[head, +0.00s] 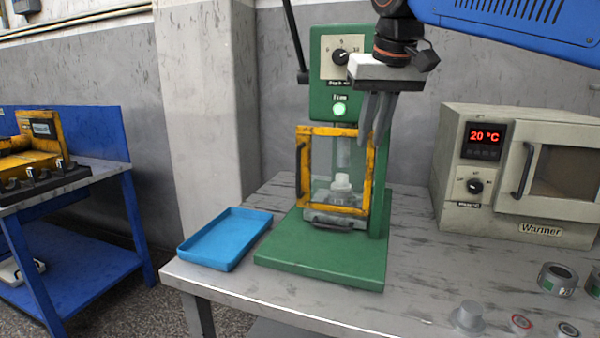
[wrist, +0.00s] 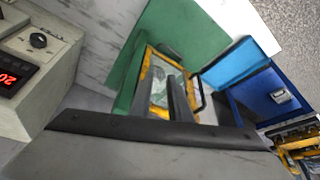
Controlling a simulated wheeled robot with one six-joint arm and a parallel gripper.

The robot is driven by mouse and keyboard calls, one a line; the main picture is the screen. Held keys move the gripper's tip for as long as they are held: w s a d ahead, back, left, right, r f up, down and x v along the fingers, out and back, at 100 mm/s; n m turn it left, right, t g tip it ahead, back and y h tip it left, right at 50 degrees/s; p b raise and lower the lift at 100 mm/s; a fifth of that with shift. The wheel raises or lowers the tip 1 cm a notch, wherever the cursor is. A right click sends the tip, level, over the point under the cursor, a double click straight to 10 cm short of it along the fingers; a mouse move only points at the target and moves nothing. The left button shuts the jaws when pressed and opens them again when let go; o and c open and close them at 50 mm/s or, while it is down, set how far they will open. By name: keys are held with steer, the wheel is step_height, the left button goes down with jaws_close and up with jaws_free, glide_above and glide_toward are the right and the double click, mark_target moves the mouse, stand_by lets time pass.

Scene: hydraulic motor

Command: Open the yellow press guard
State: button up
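The yellow press guard (head: 335,207) is a framed clear door on the front of the green press (head: 320,262). It appears closed across the press opening, with a black vertical handle (head: 299,170) on its left side. In the wrist view the guard (wrist: 152,82) shows beyond the fingers, with its handle (wrist: 202,98) to their right. My gripper (head: 375,140) hangs fingers-down in front of the press, near the guard's upper right corner, apart from the handle. Its fingers (wrist: 182,98) look a little apart and hold nothing. A pale part (head: 342,185) sits behind the guard.
A blue tray (head: 226,240) lies left of the press on the grey table (head: 330,310). The warmer (head: 520,170) stands at the right. Tape rolls (head: 557,279) and small parts lie at the front right. A black press lever (head: 296,45) rises at the upper left.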

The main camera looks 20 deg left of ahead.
step_height(320, 180, up, 4)
steer(key=n, duration=0.1)
glide_above(299, 168)
steer(key=s+d, duration=0.4)
steer(key=s, duration=0.1)
steer(key=x, duration=1.1)
steer(key=a+x, duration=0.1)
steer(key=x, duration=0.5)
steer(key=shift+s+f, duration=0.15)
steer(key=shift+f, duration=0.15)
jaws_close()
